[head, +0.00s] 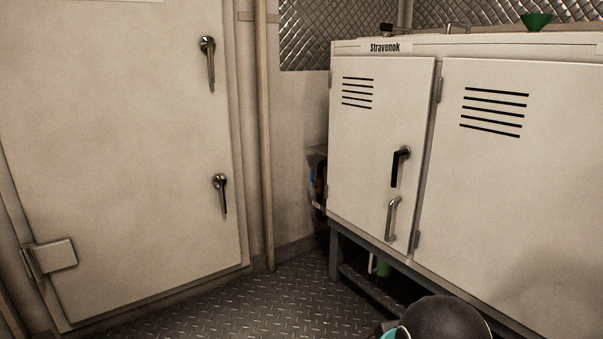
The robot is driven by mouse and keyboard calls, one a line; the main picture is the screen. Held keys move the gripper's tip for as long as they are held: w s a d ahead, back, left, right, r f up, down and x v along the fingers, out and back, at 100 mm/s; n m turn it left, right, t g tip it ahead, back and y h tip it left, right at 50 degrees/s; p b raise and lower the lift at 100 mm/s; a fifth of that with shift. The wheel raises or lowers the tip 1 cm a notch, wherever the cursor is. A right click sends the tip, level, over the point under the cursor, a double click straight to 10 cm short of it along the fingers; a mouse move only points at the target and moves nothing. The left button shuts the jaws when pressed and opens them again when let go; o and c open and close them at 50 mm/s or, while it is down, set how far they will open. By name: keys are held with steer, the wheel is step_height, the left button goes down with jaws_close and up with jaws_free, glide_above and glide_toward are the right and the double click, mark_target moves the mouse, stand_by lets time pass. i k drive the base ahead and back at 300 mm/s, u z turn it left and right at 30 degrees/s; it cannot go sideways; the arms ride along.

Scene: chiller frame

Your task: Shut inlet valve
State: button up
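No inlet valve can be made out for certain in the head view. A white cabinet (385,130) labelled "Stravenok" stands on a dark frame at the right, its doors shut. Its left door has a black lever handle (400,167) pointing down and a metal pull handle (392,218) below it. Small blue and orange-brown parts (318,185) show in the shadow by the cabinet's left side, too dark and small to identify. A dark rounded part, likely of my own arm, shows at the bottom edge. My gripper's fingers are not visible.
A large pale door (125,150) with two lever handles and a hinge fills the left. A green funnel (536,21) stands on the cabinet top. A green object (382,266) sits beneath the cabinet. The tread-plate floor (255,308) is clear between door and cabinet.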

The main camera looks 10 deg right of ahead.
mark_target(314, 186)
steer(key=u, duration=0.45)
steer(key=i, duration=1.15)
steer(key=z, duration=0.75)
